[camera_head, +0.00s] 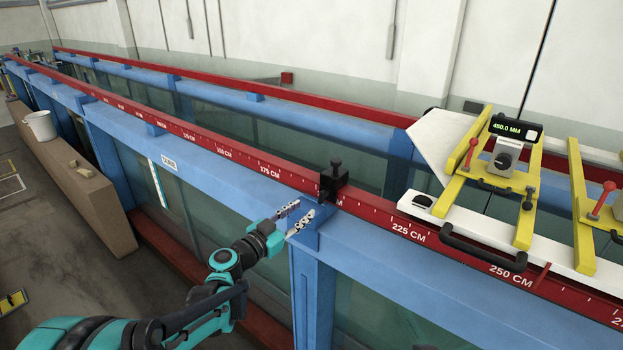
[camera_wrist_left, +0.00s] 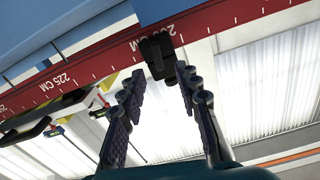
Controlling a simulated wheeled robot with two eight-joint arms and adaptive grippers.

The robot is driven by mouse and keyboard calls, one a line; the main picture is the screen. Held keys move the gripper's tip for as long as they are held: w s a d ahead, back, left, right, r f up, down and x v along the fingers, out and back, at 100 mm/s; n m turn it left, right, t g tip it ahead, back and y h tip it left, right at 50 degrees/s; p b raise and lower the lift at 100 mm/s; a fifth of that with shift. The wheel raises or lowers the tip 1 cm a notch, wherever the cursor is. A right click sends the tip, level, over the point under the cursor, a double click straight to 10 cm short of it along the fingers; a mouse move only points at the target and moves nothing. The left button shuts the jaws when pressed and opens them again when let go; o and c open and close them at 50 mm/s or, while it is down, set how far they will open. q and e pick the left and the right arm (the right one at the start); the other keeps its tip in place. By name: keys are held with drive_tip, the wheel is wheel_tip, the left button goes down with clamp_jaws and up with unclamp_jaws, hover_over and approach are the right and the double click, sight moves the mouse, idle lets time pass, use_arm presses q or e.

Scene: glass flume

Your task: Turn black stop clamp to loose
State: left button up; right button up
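The black stop clamp (camera_head: 334,180) sits on the red rail (camera_head: 240,157) of the flume, just left of the 225 CM mark, with a small knob on top. My left gripper (camera_head: 295,216) is open, a little to the left of and in front of the clamp, apart from it. In the left wrist view the clamp (camera_wrist_left: 158,56) shows beyond and between the two open fingers (camera_wrist_left: 158,100), close to the fingertips. Nothing is between the fingers. I cannot tell the clamp's setting. My right gripper is not in view.
A yellow-framed carriage (camera_head: 520,200) with a 450.0 MM display (camera_head: 507,129) and black handle (camera_head: 480,254) stands on the rails to the right. A blue beam (camera_head: 230,180) runs under the rail. A white bucket (camera_head: 40,126) stands far left.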

sight(320, 198)
use_arm(q)
drive_tip(key=x, duration=0.4)
drive_tip(key=p+x, duration=0.1)
drive_tip(key=x, duration=0.2)
drive_tip(key=shift+w+d+r, duration=0.2)
drive_tip(key=shift+d, duration=0.3)
drive_tip(key=shift+c, duration=0.3)
clamp_jaws()
